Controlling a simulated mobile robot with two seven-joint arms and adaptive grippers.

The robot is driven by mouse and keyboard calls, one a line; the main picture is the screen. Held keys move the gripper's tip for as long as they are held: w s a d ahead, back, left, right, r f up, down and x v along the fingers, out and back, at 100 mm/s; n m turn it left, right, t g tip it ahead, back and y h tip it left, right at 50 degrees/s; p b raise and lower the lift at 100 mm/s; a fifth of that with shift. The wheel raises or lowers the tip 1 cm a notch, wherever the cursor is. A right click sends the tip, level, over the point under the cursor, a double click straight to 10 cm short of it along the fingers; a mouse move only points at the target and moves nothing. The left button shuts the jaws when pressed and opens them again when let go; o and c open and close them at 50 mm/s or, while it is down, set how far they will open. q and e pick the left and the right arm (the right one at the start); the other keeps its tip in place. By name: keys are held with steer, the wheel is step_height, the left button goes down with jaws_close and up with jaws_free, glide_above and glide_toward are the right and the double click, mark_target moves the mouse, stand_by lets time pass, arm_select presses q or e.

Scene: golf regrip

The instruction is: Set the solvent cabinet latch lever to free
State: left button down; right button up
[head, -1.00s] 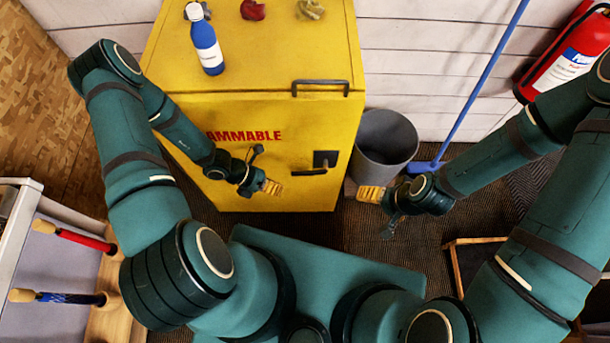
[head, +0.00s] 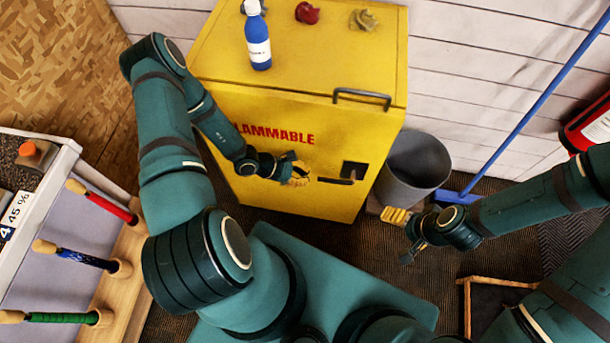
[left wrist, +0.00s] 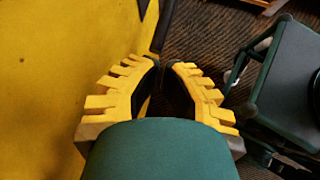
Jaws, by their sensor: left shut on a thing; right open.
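The yellow solvent cabinet (head: 300,185) stands ahead, with red lettering on its front. Its dark latch lever (head: 336,181) reaches left from a black latch plate (head: 354,170) and looks roughly level. My left gripper (head: 303,174) is at the lever's left end, shut on it. In the left wrist view its yellow ribbed fingers (left wrist: 162,68) nearly meet, with the dark lever (left wrist: 162,28) running up from between them. The fingers hide the lever's tip. My right gripper (head: 393,216) is open and empty, right of the cabinet and low.
A rack of colored-grip handles (head: 90,263) is at left.

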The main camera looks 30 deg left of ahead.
mark_target(330, 182)
arm_select(q)
steer(key=b+x, duration=0.2)
steer(key=x, duration=0.9)
steer(key=shift+w+r, duration=0.1)
steer(key=shift+w, duration=0.05)
steer(key=shift+d, duration=0.1)
steer(key=shift+w+d+f+p, duration=0.25)
steer(key=shift+d+f+p, duration=0.3)
steer(key=shift+f+p, duration=0.2)
steer(key=shift+a, duration=0.1)
